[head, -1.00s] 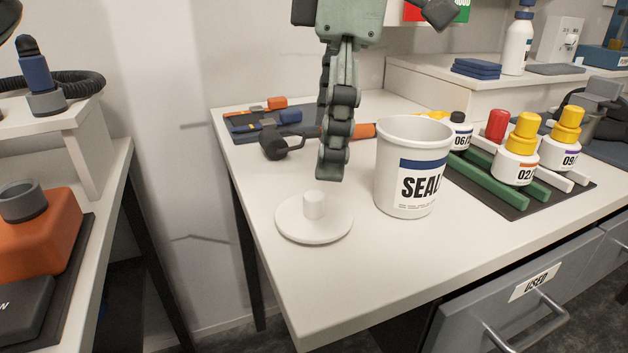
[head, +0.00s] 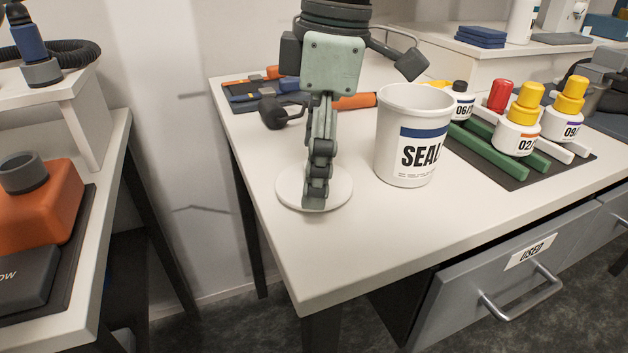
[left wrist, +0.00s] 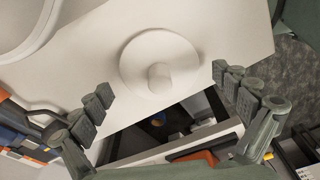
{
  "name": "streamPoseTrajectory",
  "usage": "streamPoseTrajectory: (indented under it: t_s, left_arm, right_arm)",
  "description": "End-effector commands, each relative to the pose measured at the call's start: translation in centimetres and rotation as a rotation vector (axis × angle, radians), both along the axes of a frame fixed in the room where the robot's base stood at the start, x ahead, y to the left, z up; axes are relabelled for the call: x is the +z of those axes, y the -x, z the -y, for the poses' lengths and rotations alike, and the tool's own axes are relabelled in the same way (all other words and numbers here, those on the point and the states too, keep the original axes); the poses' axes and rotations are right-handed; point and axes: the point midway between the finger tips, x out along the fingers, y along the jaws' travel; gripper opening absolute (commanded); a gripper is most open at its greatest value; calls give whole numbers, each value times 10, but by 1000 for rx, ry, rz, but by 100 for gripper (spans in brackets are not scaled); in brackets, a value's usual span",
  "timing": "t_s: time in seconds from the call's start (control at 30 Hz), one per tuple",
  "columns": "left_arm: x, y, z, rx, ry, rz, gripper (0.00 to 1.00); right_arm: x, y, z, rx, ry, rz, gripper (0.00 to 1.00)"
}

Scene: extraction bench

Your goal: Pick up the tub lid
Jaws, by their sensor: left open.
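The tub lid is a round white disc (head: 338,188) with a short knob on top, lying flat near the table's front left corner. My left gripper (head: 314,200) points down over it in the head view, hiding the knob. In the left wrist view the lid (left wrist: 142,58) and its knob (left wrist: 159,77) show whole. There my left gripper (left wrist: 162,82) is open, with its fingers to either side of the knob and nothing held. The white tub (head: 412,150), with a blue-banded label, stands open just right of the lid. My right gripper is not in view.
Yellow- and red-capped bottles (head: 516,130) stand on a dark mat with green bars at right. Tools (head: 275,95) lie behind the gripper. A grey drawer (head: 500,280) is below the table edge. The table front is clear.

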Motion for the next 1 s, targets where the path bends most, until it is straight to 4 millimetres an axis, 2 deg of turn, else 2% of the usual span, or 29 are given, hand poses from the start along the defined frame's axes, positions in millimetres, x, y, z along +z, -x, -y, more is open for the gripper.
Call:
streamPoseTrajectory:
  t_s: [0.07, 0.73, 1.0]
  left_arm:
    - [0, 0, 0, 0, 0, 0, 85]
    - [-3, 1, 0, -1, -4, -4, 2]
    - [-5, 1, -1, -1, -6, -7, 2]
  right_arm:
    - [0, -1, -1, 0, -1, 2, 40]
    - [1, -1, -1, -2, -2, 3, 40]
    - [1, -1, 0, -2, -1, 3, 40]
